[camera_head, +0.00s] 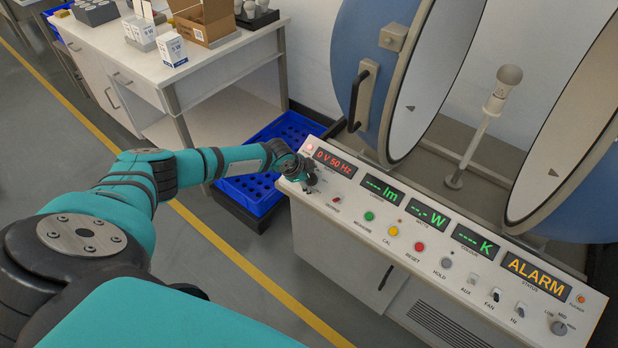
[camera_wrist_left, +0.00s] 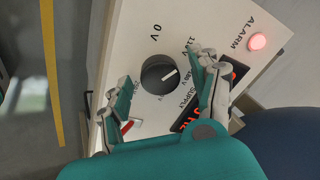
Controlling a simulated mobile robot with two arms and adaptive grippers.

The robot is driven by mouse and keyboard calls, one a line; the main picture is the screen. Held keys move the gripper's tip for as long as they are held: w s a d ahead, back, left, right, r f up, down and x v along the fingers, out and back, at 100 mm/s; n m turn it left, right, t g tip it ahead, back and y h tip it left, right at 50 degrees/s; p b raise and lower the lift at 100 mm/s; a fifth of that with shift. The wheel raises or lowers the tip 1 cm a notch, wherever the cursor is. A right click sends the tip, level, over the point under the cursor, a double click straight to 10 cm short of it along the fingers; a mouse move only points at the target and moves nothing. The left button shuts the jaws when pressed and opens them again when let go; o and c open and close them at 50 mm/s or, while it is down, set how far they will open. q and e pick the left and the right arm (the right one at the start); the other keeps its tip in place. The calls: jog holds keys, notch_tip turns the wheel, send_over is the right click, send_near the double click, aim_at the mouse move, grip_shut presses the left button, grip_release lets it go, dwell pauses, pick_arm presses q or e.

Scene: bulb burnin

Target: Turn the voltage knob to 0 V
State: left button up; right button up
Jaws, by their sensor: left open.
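The voltage knob (camera_wrist_left: 158,75) is a dark round knob on the pale console panel. Its white pointer line points right and slightly up in the left wrist view, away from the 0 V label (camera_wrist_left: 157,32). My left gripper (camera_wrist_left: 165,78) is open, with one finger on each side of the knob and visible gaps to it. In the head view my left gripper (camera_head: 307,178) is at the console's left end and hides the knob. The red supply display (camera_head: 335,162) reads 0 V 50 Hz. My right gripper is out of view.
A red switch (camera_wrist_left: 127,127) sits close to the left finger, and a lit alarm lamp (camera_wrist_left: 257,41) is at the panel's upper right. The console (camera_head: 400,232) carries several buttons. A blue crate (camera_head: 250,185) stands left of it. An open sphere (camera_head: 375,70) rises behind.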

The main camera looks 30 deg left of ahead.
pick_arm(q)
jog(key=shift+c, duration=0.4)
jog(key=c, duration=1.1)
jog(key=shift+n, duration=0.3)
jog(key=n+p, duration=0.3)
jog(key=n, duration=0.1)
jog(key=shift+d+r+n, duration=0.1)
jog(key=shift+n, duration=0.3)
jog(key=n+p, duration=0.2)
jog(key=n, duration=0.2)
jog(key=shift+y, duration=0.3)
jog(key=shift+n+p, duration=0.6)
jog(key=shift+n, duration=0.7)
